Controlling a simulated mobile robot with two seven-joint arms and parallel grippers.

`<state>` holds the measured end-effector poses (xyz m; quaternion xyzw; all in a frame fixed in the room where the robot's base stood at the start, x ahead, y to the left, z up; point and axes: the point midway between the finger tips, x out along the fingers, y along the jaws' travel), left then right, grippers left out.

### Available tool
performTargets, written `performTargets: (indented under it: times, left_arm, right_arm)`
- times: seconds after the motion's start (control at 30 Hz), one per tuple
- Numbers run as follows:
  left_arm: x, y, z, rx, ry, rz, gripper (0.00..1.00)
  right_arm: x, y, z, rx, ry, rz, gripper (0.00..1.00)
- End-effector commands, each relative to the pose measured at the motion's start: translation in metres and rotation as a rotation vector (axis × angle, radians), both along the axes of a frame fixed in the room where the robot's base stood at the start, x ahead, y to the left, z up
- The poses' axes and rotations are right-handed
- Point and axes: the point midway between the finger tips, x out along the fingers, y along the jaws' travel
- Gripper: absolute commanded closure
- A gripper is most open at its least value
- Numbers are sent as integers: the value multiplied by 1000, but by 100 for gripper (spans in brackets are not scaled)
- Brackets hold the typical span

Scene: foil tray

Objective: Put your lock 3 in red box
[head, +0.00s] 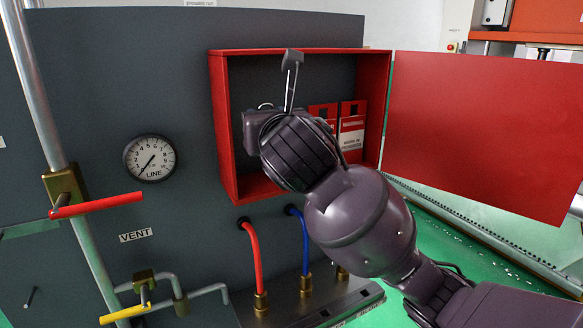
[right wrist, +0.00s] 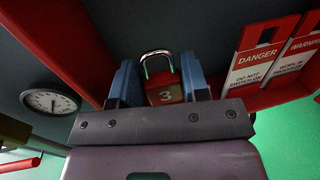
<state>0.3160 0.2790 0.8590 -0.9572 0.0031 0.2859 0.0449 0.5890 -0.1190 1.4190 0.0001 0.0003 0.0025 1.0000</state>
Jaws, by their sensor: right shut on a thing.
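The red box (head: 218,125) is mounted on the dark panel, with its door (head: 485,130) swung open to the right. My right gripper (right wrist: 160,78) is shut on lock 3 (right wrist: 166,95), a red padlock marked "3" with a silver shackle (right wrist: 157,53) pointing up. In the head view my right gripper (head: 257,124) is at the box opening, near its left side. There my own wrist hides most of the lock. I cannot tell whether the lock touches the box. My left gripper is not in view.
Red and white warning tags (head: 351,130) hang in the box's right part; the wrist view shows a "DANGER" tag (right wrist: 254,62). A gauge (head: 150,158), a red valve handle (head: 97,205) and a yellow handle (head: 125,313) lie left. Red and blue hoses (head: 253,260) run below the box.

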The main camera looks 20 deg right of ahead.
Motion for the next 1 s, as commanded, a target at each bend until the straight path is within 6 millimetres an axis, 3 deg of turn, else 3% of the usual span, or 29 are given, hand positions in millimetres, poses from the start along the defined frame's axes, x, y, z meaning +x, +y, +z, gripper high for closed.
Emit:
performTargets:
  times: [0.2, 0.47, 0.7, 1.0]
  left_arm:
    - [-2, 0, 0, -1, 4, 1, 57]
    - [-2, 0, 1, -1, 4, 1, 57]
    - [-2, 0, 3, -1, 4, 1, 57]
    - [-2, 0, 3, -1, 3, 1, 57]
  right_arm:
    - [0, 0, -36, 1, 6, 0, 83]
    - [0, 0, -57, 0, 3, 0, 83]
    - [0, 0, -87, 1, 4, -1, 83]
    - [0, 0, -94, 0, 0, 0, 83]
